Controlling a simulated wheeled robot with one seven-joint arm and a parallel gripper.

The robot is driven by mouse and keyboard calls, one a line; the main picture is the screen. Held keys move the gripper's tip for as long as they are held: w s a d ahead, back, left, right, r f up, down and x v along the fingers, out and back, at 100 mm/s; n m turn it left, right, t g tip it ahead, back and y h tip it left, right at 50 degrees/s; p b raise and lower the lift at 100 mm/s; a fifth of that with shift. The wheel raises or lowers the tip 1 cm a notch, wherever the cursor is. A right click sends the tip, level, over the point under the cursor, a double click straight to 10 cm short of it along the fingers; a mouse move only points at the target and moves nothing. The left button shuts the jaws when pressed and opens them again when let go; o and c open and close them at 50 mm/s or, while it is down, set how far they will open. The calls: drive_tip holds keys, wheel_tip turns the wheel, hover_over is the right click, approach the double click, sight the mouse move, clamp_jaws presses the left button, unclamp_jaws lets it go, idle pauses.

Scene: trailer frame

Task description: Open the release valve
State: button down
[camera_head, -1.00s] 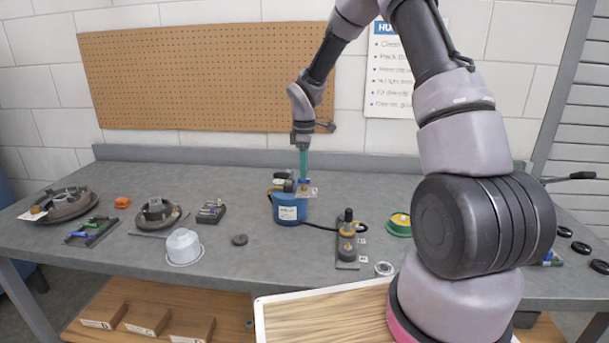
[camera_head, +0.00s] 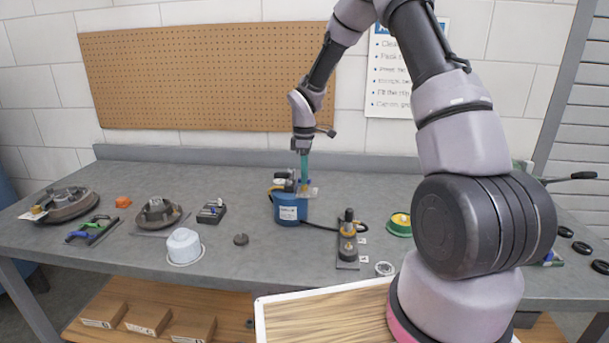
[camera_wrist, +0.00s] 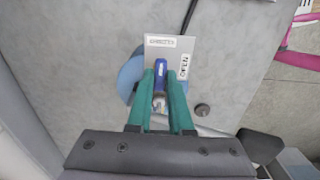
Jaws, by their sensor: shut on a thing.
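The blue release valve unit (camera_head: 289,208), a round canister with a white label, stands on the bench near the middle. In the wrist view the canister (camera_wrist: 131,76) shows partly under a grey plate (camera_wrist: 168,50). The plate has one label at its top and an "OPEN" label (camera_wrist: 184,67) at its right edge. A small blue valve handle (camera_wrist: 160,68) lies along the plate, pointing toward the top label. My gripper (camera_wrist: 162,80) has green fingers closed on this handle from above. The gripper (camera_head: 304,179) hides part of the canister's top.
A dark hose runs from the canister to a brass-and-black fitting (camera_head: 348,243) on a plate to the right. A white cup (camera_head: 184,245), a dark puck (camera_head: 241,240) and a green-yellow reel (camera_head: 399,224) stand around.

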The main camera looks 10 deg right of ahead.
drive_tip(key=m, duration=0.8)
drive_tip(key=shift+m, duration=0.3)
drive_tip(key=m, duration=0.4)
drive_tip(key=shift+m, duration=0.3)
drive_tip(key=m, duration=0.4)
drive_tip(key=c, duration=0.8)
unclamp_jaws()
